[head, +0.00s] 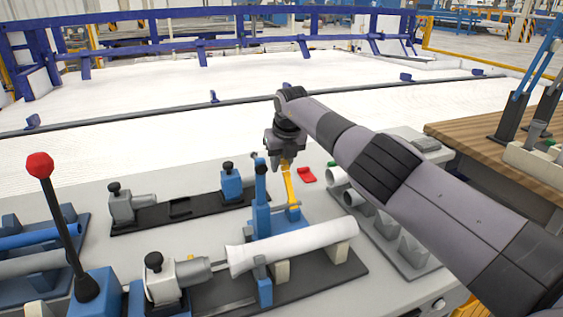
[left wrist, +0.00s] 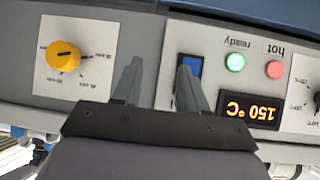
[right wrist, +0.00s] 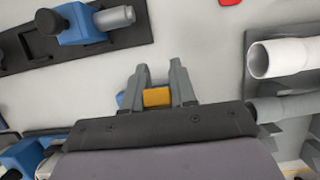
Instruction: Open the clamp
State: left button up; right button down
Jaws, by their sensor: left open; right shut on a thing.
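The clamp (head: 262,218) is a blue fixture with a yellow lever (head: 291,187), standing behind a white pipe (head: 300,243). The lever points up. My right gripper (head: 286,158) reaches down from above and is shut on the lever's top end. In the right wrist view, the yellow lever end (right wrist: 157,97) sits between the two fingers (right wrist: 158,88). My left gripper (left wrist: 158,80) is open and empty in front of a control panel (left wrist: 130,40); it does not show in the head view.
A red-knobbed lever (head: 40,165) stands at the left. A black rail with blue and grey holders (head: 180,208) lies behind the clamp. Grey holders with white pipe ends (head: 340,175) stand right, beside a wooden table (head: 500,140). The panel has a yellow knob (left wrist: 62,54) and a display (left wrist: 249,110).

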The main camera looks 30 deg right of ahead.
jog(key=shift+d, duration=0.1)
jog(key=c, duration=1)
grip_release()
jog(key=shift+f, duration=0.1)
jog(key=shift+v, duration=3.6)
